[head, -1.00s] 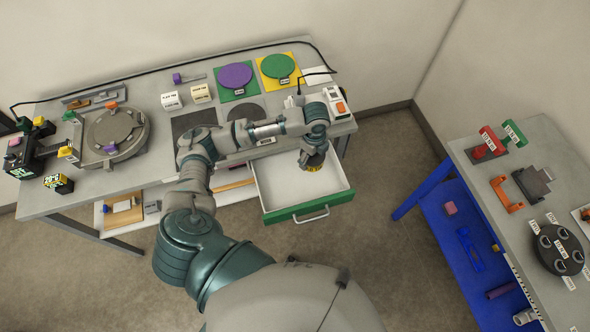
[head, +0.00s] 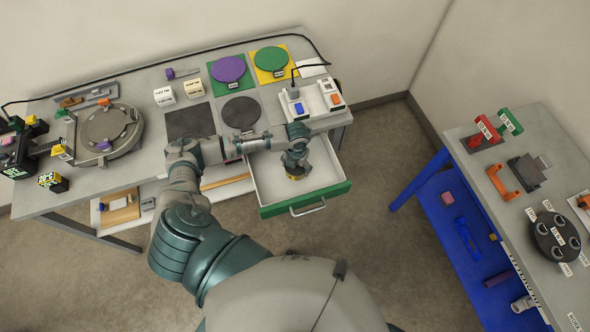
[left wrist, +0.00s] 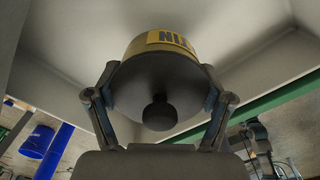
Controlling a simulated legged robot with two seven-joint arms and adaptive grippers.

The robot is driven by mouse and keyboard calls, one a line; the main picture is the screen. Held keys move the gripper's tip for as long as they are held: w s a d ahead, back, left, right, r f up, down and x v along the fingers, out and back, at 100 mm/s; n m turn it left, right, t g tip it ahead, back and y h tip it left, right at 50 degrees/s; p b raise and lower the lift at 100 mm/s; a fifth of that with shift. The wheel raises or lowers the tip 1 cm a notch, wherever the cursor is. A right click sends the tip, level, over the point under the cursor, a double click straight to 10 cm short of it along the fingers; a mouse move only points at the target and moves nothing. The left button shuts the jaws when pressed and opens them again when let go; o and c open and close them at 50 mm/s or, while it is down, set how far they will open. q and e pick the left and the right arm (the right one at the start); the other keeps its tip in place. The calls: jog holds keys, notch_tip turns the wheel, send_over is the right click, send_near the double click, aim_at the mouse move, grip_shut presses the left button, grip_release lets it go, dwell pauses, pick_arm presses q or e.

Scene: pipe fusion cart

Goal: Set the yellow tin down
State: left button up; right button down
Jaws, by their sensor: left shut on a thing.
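The yellow tin (left wrist: 161,45) shows in the left wrist view, with a dark lid and a round knob facing the camera and part of a label reading "NIT". My left gripper (left wrist: 160,100) is shut on it, one finger on each side. In the head view, my left gripper (head: 296,172) is over the open drawer (head: 327,165), and a sliver of the yellow tin (head: 296,178) shows beneath it. I cannot tell whether the tin touches the drawer floor. My right gripper is not in view.
The drawer has a green front (head: 306,199) and pale walls, and looks empty around the tin. The workbench (head: 130,185) above holds colored discs, a round clamp (head: 106,133) and white boxes. A second bench (head: 545,150) with a blue shelf stands at the right.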

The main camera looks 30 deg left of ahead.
aim_at(296, 170)
pick_arm(q)
jog(key=shift+f, duration=0.4)
notch_tip(296, 170, down, 4)
jog(key=shift+a+r, duration=0.1)
jog(key=shift+r, duration=0.1)
jog(key=o, duration=1.1)
jog(key=shift+a, duration=0.15)
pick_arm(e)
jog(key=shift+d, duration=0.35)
pick_arm(q)
jog(key=shift+d+r, duration=0.15)
jog(key=shift+d, duration=0.05)
jog(key=shift+r, duration=0.4)
notch_tip(296, 170, up, 11)
jog(key=shift+a+r, duration=0.1)
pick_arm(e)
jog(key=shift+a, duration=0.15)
